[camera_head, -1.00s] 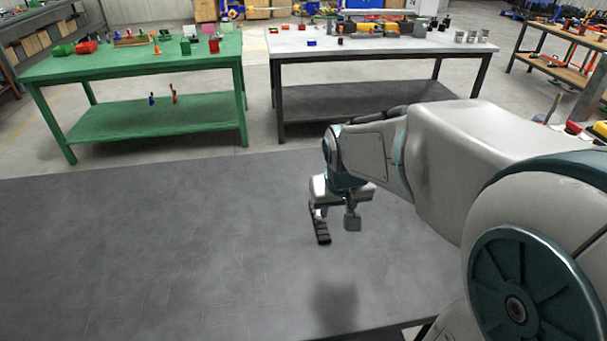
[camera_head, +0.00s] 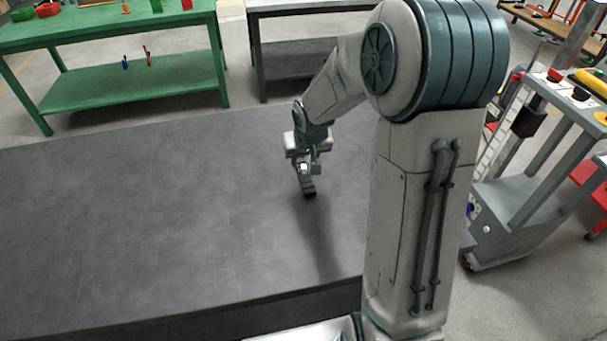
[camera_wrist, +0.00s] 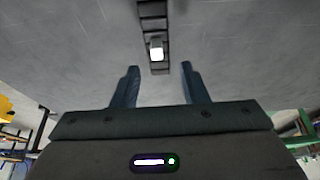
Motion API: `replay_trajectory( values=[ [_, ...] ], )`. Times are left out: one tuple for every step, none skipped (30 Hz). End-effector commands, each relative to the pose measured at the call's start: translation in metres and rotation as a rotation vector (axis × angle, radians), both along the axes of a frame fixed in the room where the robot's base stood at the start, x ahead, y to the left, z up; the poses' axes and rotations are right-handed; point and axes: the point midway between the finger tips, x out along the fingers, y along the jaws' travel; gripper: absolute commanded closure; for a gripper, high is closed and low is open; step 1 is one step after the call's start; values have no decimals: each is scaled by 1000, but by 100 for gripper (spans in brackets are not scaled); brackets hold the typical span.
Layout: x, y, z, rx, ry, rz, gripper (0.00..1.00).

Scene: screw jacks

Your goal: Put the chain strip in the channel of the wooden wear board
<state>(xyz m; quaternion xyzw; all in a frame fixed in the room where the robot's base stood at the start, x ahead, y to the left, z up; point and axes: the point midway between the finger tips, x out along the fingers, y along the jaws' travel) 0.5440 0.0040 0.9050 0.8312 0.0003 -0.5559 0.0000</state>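The chain strip (camera_head: 308,186) is a short, dark, segmented strip on the dark grey table (camera_head: 150,215), just below my gripper (camera_head: 308,168). In the wrist view the strip (camera_wrist: 153,22) runs down from the top edge toward the gap between my fingers, with a small white block (camera_wrist: 156,50) on it near its lower end. My gripper (camera_wrist: 157,80) is open, with one finger on each side of the strip's line and a clear gap to both. Its fingertips hide part of the strip in the head view. I see no wooden wear board in either view.
The tabletop left of the strip is bare. A green bench (camera_head: 135,95) and a grey bench (camera_head: 285,60) stand beyond the far edge. A grey cart (camera_head: 530,170) stands on the right, past my arm.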

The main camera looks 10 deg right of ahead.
Motion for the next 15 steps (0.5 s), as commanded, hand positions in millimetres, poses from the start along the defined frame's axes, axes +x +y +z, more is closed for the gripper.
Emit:
replay_trajectory(
  values=[
    [1,0,-2,0,-1,0,60],
    [1,0,-3,0,-1,-1,60],
    [2,0,-5,0,0,-1,60],
    [3,-1,-8,0,1,0,60],
    [4,-1,-11,0,2,0,60],
    [5,-2,-16,0,3,0,60],
    [7,-2,-20,0,3,0,60],
    [8,-3,-24,0,4,-1,60],
    [10,-4,-29,0,3,0,60],
    [11,-4,-33,1,3,0,60],
    [13,-3,-37,1,2,1,60],
    [15,-3,-41,0,2,1,60],
    [16,-4,-44,0,2,0,60],
    [17,-4,-46,0,1,0,60],
    [18,-4,-48,0,0,0,60]
  ],
)
